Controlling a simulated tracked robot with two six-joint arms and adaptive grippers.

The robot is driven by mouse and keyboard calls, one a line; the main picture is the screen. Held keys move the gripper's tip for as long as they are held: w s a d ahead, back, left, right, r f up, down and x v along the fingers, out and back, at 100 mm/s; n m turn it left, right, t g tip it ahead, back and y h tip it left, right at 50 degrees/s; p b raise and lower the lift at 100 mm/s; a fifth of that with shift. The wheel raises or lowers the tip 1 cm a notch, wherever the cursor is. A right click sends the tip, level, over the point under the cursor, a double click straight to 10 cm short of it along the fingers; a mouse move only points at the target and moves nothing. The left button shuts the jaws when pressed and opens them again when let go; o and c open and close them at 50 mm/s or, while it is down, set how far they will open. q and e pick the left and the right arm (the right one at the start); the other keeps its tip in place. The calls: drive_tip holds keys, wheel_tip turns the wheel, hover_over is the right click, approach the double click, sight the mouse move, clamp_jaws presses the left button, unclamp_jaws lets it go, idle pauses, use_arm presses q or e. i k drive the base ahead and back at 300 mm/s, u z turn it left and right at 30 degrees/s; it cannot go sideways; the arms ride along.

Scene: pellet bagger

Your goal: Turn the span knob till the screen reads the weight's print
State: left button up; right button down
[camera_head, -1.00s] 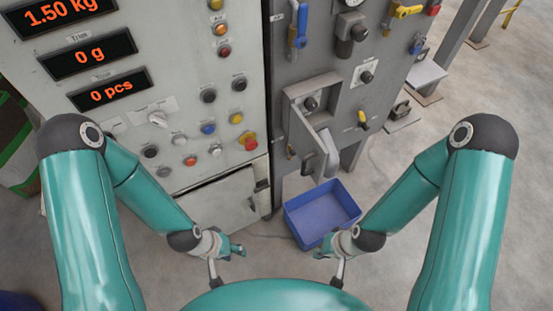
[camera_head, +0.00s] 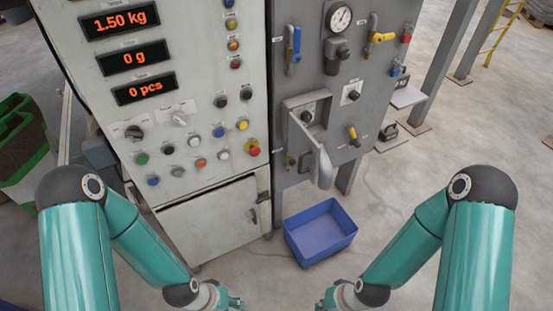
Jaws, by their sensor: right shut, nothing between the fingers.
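The top screen (camera_head: 120,20) on the white cabinet reads 1.50 kg in orange. The screens below it read 0 g (camera_head: 135,58) and 0 pcs (camera_head: 144,88). A black knob (camera_head: 307,116) sits in a recess behind an open small door on the grey panel; another black knob (camera_head: 353,95) is to its right. Their labels are too small to read, so I cannot tell which is the span knob. A dark object (camera_head: 390,131), perhaps the weight, stands on a low plate at right; no print is legible. My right gripper (camera_head: 326,303) is shut and empty, low in the view. My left gripper (camera_head: 235,303) is partly cut off.
Several buttons and a red emergency stop (camera_head: 253,148) cover the white cabinet. Yellow (camera_head: 383,37) and blue valve handles stick out.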

sight(306, 116)
drive_tip(key=z, duration=0.2)
drive_tip(key=i, duration=0.9)
drive_tip(key=u, duration=0.1)
